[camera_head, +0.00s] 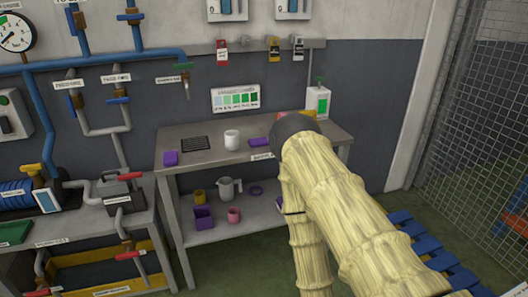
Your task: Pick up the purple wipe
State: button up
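Two small purple items lie on the grey bench top (220,166). One flat purple block-like piece (171,158) is near the left front corner. Another flat purple piece (258,142) lies right of the white mug (232,140), close to my arm. I cannot tell for sure which of them is the wipe. My arm, in a pale yellow ribbed sleeve, rises from the lower right, bends at a dark joint over the bench's right end and comes down again. My gripper does not show. The arm hides part of the bench's right side and lower shelf.
A black slotted grate (195,144) lies left of the mug. A white bottle with green (318,101) stands at the back right. The lower shelf holds a grey jug (229,188), a purple bin (203,217), a pink cup (234,215) and a yellow cup (199,195). Mesh fencing (480,110) stands right.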

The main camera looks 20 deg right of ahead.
aim_at(254, 143)
jog(key=z, duration=0.65)
jog(key=i, duration=0.9)
jog(key=u, duration=0.15)
